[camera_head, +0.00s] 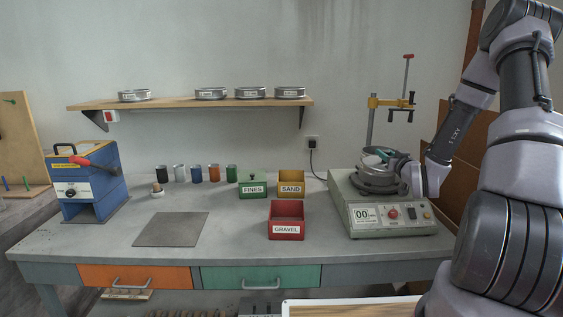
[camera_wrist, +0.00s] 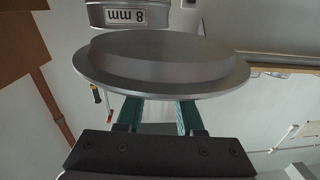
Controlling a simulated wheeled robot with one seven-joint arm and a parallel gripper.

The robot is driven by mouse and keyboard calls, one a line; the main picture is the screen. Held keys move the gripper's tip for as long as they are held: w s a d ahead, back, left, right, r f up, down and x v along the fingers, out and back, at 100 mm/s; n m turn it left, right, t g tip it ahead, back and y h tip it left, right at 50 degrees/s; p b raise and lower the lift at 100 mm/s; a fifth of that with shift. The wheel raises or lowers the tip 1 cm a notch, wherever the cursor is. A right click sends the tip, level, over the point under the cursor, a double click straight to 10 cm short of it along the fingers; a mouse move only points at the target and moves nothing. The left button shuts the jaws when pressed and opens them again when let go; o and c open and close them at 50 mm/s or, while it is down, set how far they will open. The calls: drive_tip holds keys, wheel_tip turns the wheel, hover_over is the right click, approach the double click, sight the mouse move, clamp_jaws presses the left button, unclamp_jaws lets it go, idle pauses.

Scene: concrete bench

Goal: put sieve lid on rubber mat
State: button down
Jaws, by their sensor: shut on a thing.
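The round grey sieve lid (camera_wrist: 165,65) fills the middle of the wrist view. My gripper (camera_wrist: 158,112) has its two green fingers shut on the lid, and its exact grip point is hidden. In the head view my gripper (camera_head: 383,154) and the lid are at the sieve shaker (camera_head: 392,222) on the right of the bench. A sieve marked 8 mm (camera_wrist: 142,16) shows close beside the lid in the wrist view. I cannot tell whether they touch. The rubber mat (camera_head: 170,229), a flat dark grey square, lies bare on the front left of the bench.
Red GRAVEL (camera_head: 286,229), yellow SAND (camera_head: 291,189) and green FINES (camera_head: 252,190) bins stand between shaker and mat. Several small cups and a blue machine (camera_head: 89,182) are further left. A shelf (camera_head: 190,104) with several sieves hangs above.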

drive_tip(key=s+a+f+m+h, duration=0.1)
drive_tip(key=a+f+h, duration=0.1)
drive_tip(key=a+f, duration=0.7)
drive_tip(key=s, duration=0.1)
drive_tip(key=s+d+r, duration=0.1)
drive_tip(key=s, duration=0.3)
drive_tip(key=shift+s+d+r, duration=0.15)
drive_tip(key=shift+d+r, duration=0.15)
drive_tip(key=shift+r, duration=0.05)
drive_tip(key=shift+a, duration=0.1)
